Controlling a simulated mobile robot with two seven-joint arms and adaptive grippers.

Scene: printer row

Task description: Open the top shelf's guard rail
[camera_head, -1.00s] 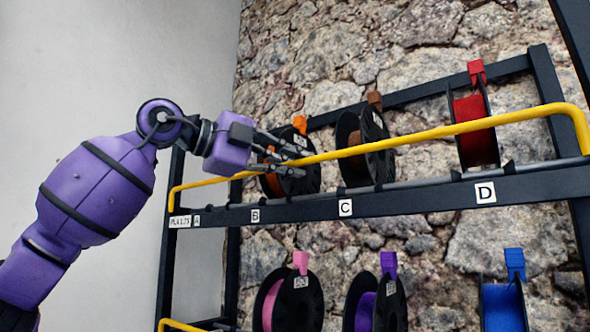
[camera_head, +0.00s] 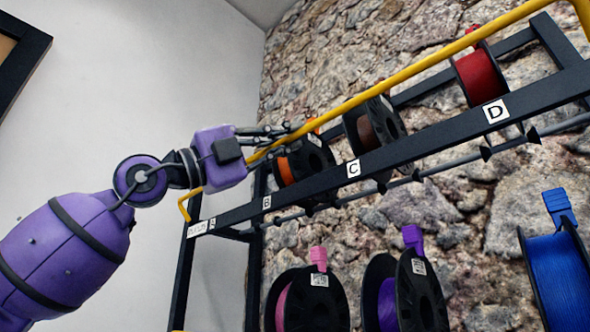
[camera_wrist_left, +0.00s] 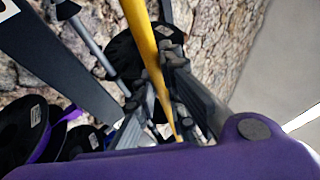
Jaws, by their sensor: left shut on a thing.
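The yellow guard rail (camera_head: 400,78) runs along the front of the top shelf (camera_head: 330,180), from a bent end at the lower left up to the upper right. My left gripper (camera_head: 290,132) is shut on the rail near its left part. In the left wrist view the rail (camera_wrist_left: 146,45) passes between the fingers (camera_wrist_left: 165,95). Behind the rail, spools stand on the top shelf: an orange one (camera_head: 283,170), a brown one (camera_head: 367,132) and a red one (camera_head: 478,76). The fingertips partly hide the orange spool's top. My right gripper does not show.
Below, pink (camera_head: 282,306), purple (camera_head: 387,304) and blue (camera_head: 560,280) spools stand on a lower level. A stone wall (camera_head: 330,50) is behind the rack. A plain pale wall (camera_head: 150,80) with a dark frame (camera_head: 30,50) is at the left.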

